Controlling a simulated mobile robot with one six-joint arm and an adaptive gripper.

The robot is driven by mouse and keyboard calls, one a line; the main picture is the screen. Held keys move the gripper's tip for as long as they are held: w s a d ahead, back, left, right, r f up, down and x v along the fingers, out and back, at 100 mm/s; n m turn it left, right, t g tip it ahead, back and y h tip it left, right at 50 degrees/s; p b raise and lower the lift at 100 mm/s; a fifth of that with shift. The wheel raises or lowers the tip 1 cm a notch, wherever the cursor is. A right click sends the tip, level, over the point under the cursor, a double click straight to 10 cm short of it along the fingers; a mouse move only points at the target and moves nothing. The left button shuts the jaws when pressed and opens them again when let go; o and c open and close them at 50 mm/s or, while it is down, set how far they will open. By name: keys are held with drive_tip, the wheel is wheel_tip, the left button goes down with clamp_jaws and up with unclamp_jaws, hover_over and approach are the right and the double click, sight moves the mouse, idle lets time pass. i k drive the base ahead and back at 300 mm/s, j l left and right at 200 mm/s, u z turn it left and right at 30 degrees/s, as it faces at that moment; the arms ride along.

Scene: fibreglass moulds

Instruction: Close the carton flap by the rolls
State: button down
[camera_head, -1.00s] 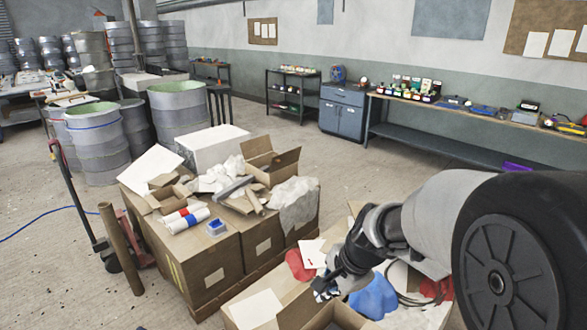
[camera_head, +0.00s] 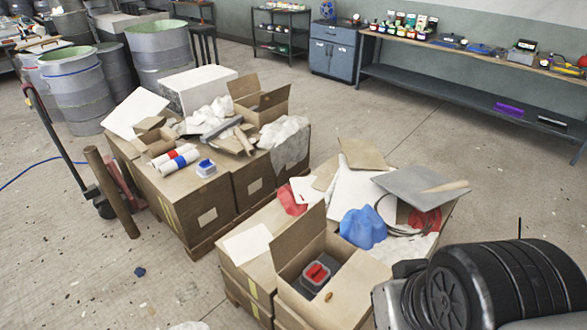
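Two rolls (camera_head: 175,158), white with a red and a blue band, lie on the left stack of brown boxes (camera_head: 205,218). Just behind them is a small open carton (camera_head: 160,146) with flaps standing up; its far side is partly hidden by clutter. A larger open carton (camera_head: 262,113) with raised flaps sits further back on the same stack. In the front stack, another open carton (camera_head: 350,282) has a tall flap up and holds a red-and-white item.
A blue-and-white tub (camera_head: 206,168) stands beside the rolls. A brown post (camera_head: 111,193) and a pallet-truck handle (camera_head: 55,140) stand left of the stack. A grey board (camera_head: 418,186) and blue cloth (camera_head: 362,228) lie on the front stack.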

sight(286, 246)
drive_tip(key=j+z, duration=0.1)
drive_tip(key=z, duration=0.35)
drive_tip(key=i+j+z, duration=0.1)
drive_tip(key=z, duration=0.4)
drive_tip(key=j+z, duration=0.15)
drive_tip(key=z, duration=0.3)
drive_tip(key=j+z, duration=0.2)
drive_tip(key=j, duration=0.3)
drive_tip(key=j+z, duration=0.15)
drive_tip(key=j, duration=0.35)
drive_tip(key=k+j+z, duration=0.2)
drive_tip(key=j, duration=0.25)
drive_tip(key=j+z, duration=0.2)
drive_tip(key=j, duration=0.3)
drive_tip(key=k+j+z, duration=0.15)
drive_tip(key=j, duration=0.35)
drive_tip(key=k+j+z, duration=0.2)
drive_tip(key=j, duration=0.25)
drive_tip(key=k+j, duration=0.1)
drive_tip(key=j, duration=0.6)
drive_tip(key=j+z, duration=0.1)
